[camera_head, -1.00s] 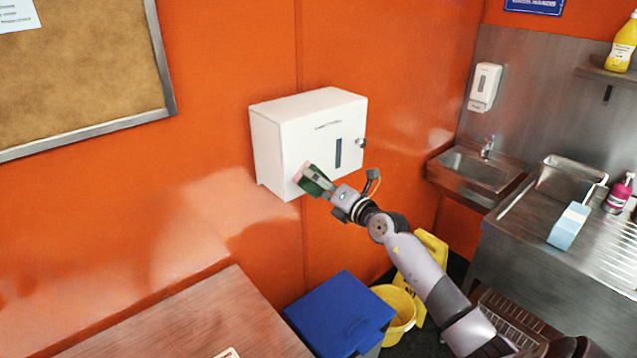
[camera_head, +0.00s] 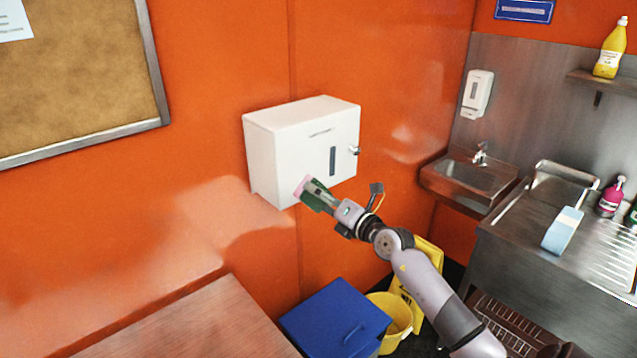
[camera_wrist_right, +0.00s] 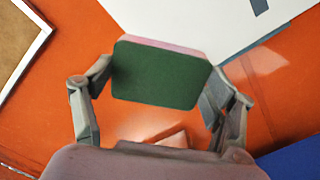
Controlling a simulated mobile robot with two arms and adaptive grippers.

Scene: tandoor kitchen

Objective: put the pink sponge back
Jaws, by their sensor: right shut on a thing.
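The pink sponge (camera_head: 300,187) has a dark green scouring side and is held at the tip of my right gripper (camera_head: 318,195), in front of the lower left part of the white wall dispenser. In the right wrist view the sponge's green face (camera_wrist_right: 156,76) fills the space between the fingers, with a thin pink edge (camera_wrist_right: 165,44) along its top. My right gripper (camera_wrist_right: 158,90) is shut on it there. My left gripper is in neither view.
The white dispenser (camera_head: 290,140) hangs on the orange wall. Below are a blue-lidded bin (camera_head: 335,318), a yellow bucket (camera_head: 392,318) and a wooden table (camera_head: 205,325). At right are a small sink (camera_head: 468,172) and a steel drainer counter with a light blue item (camera_head: 562,231) and pink bottle (camera_head: 611,197).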

